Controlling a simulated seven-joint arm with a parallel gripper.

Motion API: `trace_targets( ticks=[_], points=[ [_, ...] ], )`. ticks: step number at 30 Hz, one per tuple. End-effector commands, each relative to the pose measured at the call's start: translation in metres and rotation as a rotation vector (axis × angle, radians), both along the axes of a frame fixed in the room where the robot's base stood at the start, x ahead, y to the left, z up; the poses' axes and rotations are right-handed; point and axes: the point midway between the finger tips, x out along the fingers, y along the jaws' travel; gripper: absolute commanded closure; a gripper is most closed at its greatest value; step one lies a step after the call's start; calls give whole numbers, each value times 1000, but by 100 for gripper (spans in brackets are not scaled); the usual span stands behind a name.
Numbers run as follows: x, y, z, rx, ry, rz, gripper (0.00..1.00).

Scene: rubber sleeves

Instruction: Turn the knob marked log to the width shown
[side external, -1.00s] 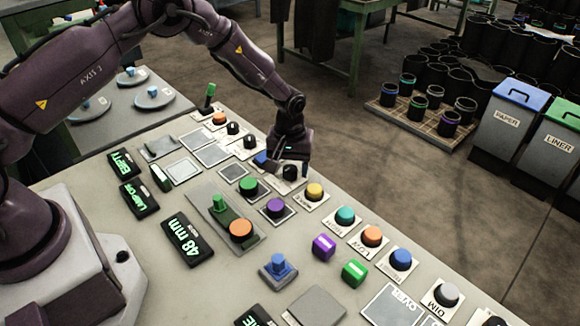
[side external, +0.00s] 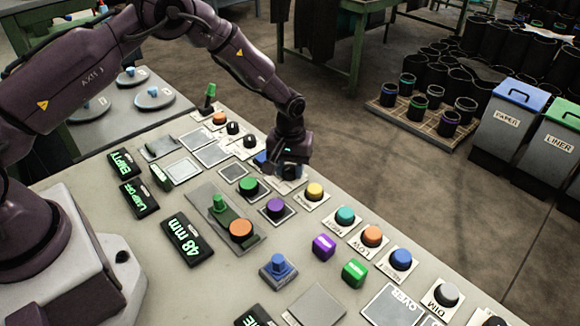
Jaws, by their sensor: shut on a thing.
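My gripper (side external: 285,172) points down at the far side of the console, shut around a black knob on a pale plate. The knob is almost wholly hidden by the fingers, and the plate's label cannot be read. A dark display (side external: 187,240) on the near left part of the console reads "48 mm" in green. Two more black knobs, an upper one (side external: 233,128) and a lower one (side external: 250,142), stand on plates behind the gripper, to its left.
A yellow button (side external: 314,191), a purple button (side external: 275,207) and a green button (side external: 248,186) stand close to my gripper. A green lever (side external: 209,93) rises at the far left. Two loose blocks, purple (side external: 323,246) and green (side external: 354,272), lie nearer the front.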

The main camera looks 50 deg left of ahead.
Motion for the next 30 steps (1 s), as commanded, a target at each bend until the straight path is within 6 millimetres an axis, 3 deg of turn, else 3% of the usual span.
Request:
trace_targets(
  ticks=[30],
  points=[
    [0, 0, 1, -2, 1, -838, 87]
  ],
)
